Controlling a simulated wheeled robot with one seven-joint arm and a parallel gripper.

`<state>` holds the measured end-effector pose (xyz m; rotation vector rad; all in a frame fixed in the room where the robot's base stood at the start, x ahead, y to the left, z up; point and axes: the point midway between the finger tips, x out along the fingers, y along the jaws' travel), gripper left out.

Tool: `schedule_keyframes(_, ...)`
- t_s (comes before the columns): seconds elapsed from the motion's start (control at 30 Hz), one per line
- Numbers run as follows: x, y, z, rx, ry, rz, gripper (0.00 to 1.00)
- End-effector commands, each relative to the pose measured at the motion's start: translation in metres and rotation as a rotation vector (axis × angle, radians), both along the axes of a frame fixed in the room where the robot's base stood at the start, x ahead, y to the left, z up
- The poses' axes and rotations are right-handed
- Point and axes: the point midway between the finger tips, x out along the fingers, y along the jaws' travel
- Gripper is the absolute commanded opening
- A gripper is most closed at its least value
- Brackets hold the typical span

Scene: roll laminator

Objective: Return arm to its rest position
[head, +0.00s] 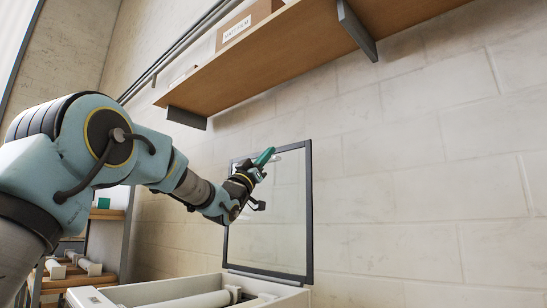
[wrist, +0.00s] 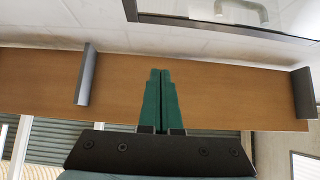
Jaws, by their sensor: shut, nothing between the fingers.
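My arm, light blue with grey joints, reaches in from the left in the head view. My gripper (head: 264,157) has green fingers and is raised in front of the upper part of a dark-framed clear panel (head: 270,220). In the wrist view the two green fingers of my gripper (wrist: 159,72) lie side by side, shut and empty. The underside of a wooden shelf (wrist: 215,90) lies behind them there. The clear panel shows in the wrist view at the top (wrist: 225,18), with a pale handle on it.
The wooden shelf (head: 270,62) with grey brackets juts from the wall above my arm and bears a cardboard box (head: 245,22). A white machine body with rollers (head: 180,290) stands below the panel. A rack (head: 75,270) with rolls is at lower left. The right side shows bare wall.

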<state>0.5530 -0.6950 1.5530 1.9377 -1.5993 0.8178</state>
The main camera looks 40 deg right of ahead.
Motion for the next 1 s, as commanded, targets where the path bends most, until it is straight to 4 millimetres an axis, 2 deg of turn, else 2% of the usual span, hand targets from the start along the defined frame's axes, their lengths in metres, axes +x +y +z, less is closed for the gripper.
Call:
schedule_keyframes(0.03, -0.001, 0.007, -0.012, 0.001, 0.0, 0.002, 0.0)
schedule_keyframes(0.23, -0.005, 0.026, -0.028, 0.002, 0.001, 0.001, 0.0)
schedule_keyframes(0.6, -0.006, 0.032, -0.031, 0.0, 0.0, 0.0, 0.0)
schedule_keyframes(0.73, -0.006, 0.032, -0.018, 0.0, 0.0, 0.0, 0.0)
schedule_keyframes(1.0, -0.006, 0.032, 0.028, 0.001, 0.0, 0.0, 0.0)
